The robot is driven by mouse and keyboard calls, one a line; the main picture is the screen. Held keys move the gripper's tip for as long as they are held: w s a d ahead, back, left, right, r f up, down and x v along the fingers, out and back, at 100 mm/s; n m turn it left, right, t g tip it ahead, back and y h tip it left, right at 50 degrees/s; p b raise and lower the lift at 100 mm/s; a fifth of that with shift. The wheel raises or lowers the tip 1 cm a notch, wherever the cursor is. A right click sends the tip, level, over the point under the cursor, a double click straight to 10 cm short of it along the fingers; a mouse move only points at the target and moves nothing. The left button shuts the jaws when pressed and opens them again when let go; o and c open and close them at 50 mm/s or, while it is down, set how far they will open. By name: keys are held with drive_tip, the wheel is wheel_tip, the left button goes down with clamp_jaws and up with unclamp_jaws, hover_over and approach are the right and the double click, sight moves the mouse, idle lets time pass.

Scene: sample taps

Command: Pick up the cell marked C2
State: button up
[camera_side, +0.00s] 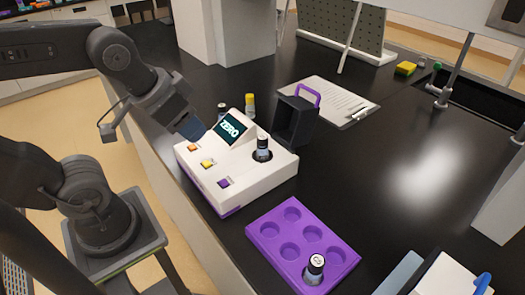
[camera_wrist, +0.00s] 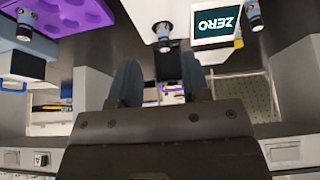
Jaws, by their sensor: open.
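One dark-capped cell (camera_side: 314,268) stands upright in a front well of the purple tray (camera_side: 262,232). Its white cap mark is too small to read surely. A second dark-capped cell (camera_side: 263,149) stands in the well of the white instrument (camera_side: 205,184). A third cell (camera_side: 222,112) stands behind the instrument, partly hidden. I cannot tell by its mark which is C2. My gripper (camera_side: 190,126) is beside the instrument's screen at the left, away from the tray. In the wrist view its two blue fingers (camera_wrist: 161,82) are apart with nothing between them.
A clipboard (camera_side: 328,102) lies further back.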

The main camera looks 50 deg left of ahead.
drive_tip(key=shift+o, duration=1.4)
